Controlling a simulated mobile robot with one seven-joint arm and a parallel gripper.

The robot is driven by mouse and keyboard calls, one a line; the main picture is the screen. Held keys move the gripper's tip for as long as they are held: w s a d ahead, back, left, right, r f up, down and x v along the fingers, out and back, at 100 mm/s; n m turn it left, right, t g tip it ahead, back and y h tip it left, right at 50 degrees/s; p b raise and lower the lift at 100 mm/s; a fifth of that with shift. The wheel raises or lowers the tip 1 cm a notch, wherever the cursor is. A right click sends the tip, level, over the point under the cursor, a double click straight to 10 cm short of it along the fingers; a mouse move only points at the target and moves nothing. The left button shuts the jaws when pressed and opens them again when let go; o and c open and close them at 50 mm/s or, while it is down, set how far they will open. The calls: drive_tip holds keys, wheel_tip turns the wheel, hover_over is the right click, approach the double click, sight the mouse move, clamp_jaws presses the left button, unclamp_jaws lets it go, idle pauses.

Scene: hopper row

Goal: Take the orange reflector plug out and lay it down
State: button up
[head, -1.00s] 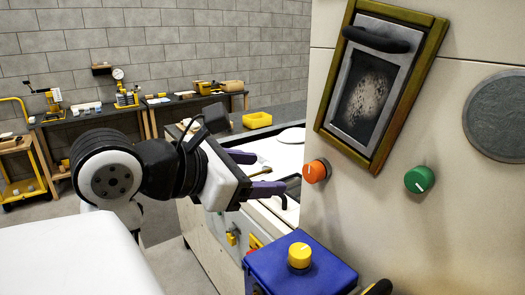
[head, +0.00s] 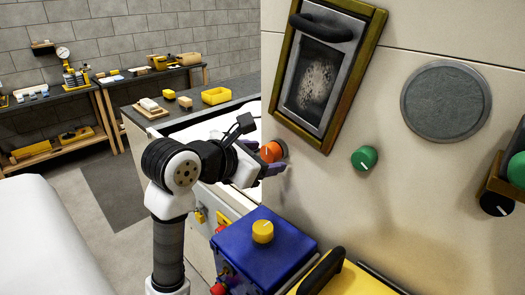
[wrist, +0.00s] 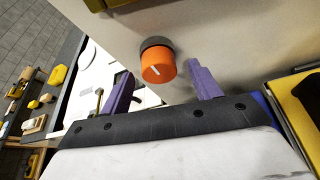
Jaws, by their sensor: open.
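The orange reflector plug (head: 268,152), a round cap with a white line, sits in a dark collar on the pale panel, below and left of the framed window. In the wrist view the plug (wrist: 158,68) shows between my two purple fingers, toward their tips. My gripper (wrist: 160,80) is open and empty, facing the panel. In the head view my gripper (head: 266,158) is beside the plug, with one finger partly below it. I cannot tell whether the fingertips reach past its front face.
A green knob (head: 365,158) is on the panel to the right. A blue box (head: 262,248) with a yellow knob (head: 262,231) stands below the gripper, beside a yellow surface (head: 345,280). A framed window (head: 318,85) is above.

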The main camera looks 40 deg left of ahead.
drive_tip(key=shift+w, duration=0.2)
drive_tip(key=shift+c, duration=0.2)
drive_tip(key=c, duration=1.1)
drive_tip(key=shift+s+f, duration=0.1)
drive_tip(key=shift+c, duration=0.2)
drive_tip(key=shift+s+a+b, duration=0.15)
drive_tip(key=shift+s+b, duration=0.5)
drive_tip(key=shift+s, duration=0.8)
drive_tip(key=shift+s+b, duration=0.35)
drive_tip(key=shift+s, duration=0.2)
